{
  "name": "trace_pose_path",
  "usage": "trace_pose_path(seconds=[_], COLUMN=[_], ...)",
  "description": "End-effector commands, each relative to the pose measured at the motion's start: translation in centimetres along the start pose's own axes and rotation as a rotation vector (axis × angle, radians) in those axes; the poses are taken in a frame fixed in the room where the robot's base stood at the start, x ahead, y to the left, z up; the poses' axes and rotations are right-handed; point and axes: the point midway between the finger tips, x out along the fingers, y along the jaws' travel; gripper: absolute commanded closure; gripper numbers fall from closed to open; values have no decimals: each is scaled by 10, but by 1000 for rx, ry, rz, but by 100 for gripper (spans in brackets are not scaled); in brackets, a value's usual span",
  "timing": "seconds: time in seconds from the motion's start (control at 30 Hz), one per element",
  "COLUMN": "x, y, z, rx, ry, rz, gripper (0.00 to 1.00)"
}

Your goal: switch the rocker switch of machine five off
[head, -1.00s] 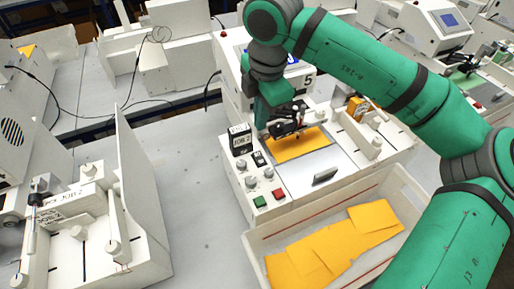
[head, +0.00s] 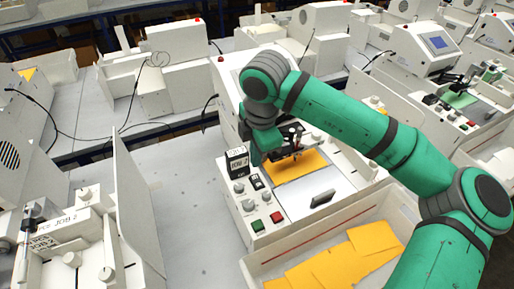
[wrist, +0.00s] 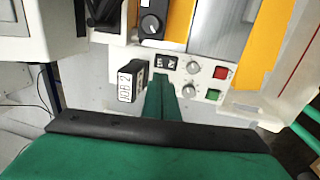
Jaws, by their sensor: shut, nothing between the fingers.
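Machine five (head: 309,203) is the white plotter at the centre, with an orange sheet (head: 303,165) on its bed. Its small black rocker switch (head: 256,182) is on the control panel, behind the knobs; in the wrist view the switch (wrist: 166,62) has white marks. I cannot tell which way it is tipped. My gripper (wrist: 161,78) is shut and empty, its green fingers pointing at the panel close to the switch and beside the black job display (wrist: 132,82). I cannot tell whether they touch the switch. In the head view my arm hides much of the machine's back.
Two grey knobs, a red button (head: 276,217) and a green button (head: 257,225) lie near the switch. A white tray (head: 278,262) with orange sheets stands in front. Another plotter (head: 85,225) is at left, with bare grey tabletop (head: 190,200) between.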

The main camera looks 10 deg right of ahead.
Motion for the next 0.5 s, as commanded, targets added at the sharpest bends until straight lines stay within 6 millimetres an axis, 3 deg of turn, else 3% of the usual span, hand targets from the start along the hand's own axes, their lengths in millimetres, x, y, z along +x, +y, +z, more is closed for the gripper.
trace_pose_path(seconds=[0.2,0.5], x=[41,73], y=[-1,0], z=[-1,0], rx=[-1,-1], ry=[2,1], rz=[-2,0], gripper=[100,100])
